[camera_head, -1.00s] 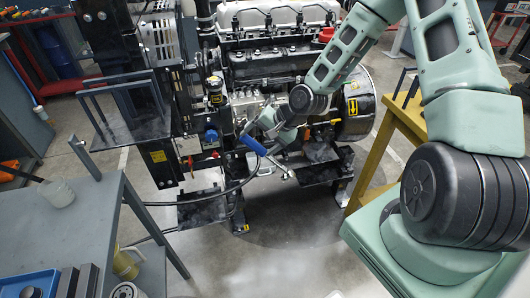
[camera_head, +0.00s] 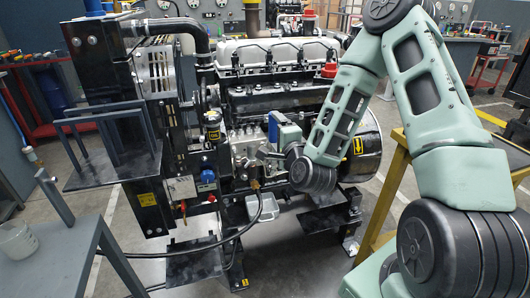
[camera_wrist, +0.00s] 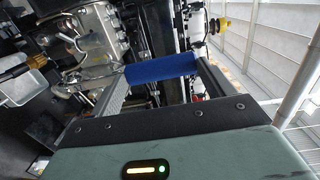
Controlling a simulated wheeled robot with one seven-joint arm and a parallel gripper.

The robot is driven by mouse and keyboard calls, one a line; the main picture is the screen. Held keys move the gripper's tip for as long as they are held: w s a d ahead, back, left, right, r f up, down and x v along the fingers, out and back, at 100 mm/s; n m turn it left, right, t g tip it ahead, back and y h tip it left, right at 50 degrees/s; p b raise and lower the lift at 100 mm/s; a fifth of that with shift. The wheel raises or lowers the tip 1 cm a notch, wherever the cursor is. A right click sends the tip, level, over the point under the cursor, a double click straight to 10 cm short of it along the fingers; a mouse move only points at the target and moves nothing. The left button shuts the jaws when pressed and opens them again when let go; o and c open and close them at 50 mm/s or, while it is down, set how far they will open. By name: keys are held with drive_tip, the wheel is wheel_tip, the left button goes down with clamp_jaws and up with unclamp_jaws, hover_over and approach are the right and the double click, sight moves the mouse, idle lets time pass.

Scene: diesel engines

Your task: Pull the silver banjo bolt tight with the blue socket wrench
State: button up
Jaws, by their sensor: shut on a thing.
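The blue handle of the socket wrench (camera_wrist: 162,68) lies across between the two fingers of my gripper (camera_wrist: 158,75) in the wrist view. My gripper is shut on it. In the head view, blue of the handle (camera_head: 273,129) shows at my gripper, in front of the engine's silver pump (camera_head: 246,146). The wrist view shows silver castings (camera_wrist: 92,42) beyond the handle, at upper left. I cannot pick out the silver banjo bolt, nor tell whether the wrench's socket end is on it.
The engine (camera_head: 275,95) fills the middle, close to my gripper. A black hose (camera_head: 232,224) hangs below the pump. A yellow stand (camera_head: 386,205) is at right. A grey bench (camera_head: 60,262) is at lower left. A blue-capped part (camera_head: 207,177) sits left of the pump.

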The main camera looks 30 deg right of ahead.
drive_tip(key=shift+h, duration=0.4)
drive_tip(key=shift+d+r+p+x, duration=0.1)
drive_tip(key=shift+r+p+x, duration=0.1)
drive_tip(key=shift+x, duration=1.05)
drive_tip(key=shift+d+r+p+x, duration=0.1)
drive_tip(key=shift+d+p+x, duration=0.05)
drive_tip(key=shift+x, duration=1.05)
drive_tip(key=shift+d+r+p+x, duration=0.1)
drive_tip(key=shift+r+p+x, duration=0.1)
drive_tip(key=shift+x, duration=1.05)
drive_tip(key=shift+w+d, duration=0.1)
drive_tip(key=shift+w, duration=0.15)
drive_tip(key=shift+w+d, duration=0.2)
drive_tip(key=shift+w, duration=0.5)
drive_tip(key=shift+d+f, duration=0.1)
drive_tip(key=shift+d+m+b, duration=0.15)
drive_tip(key=shift+m+b, duration=0.15)
drive_tip(key=shift+w, duration=0.1)
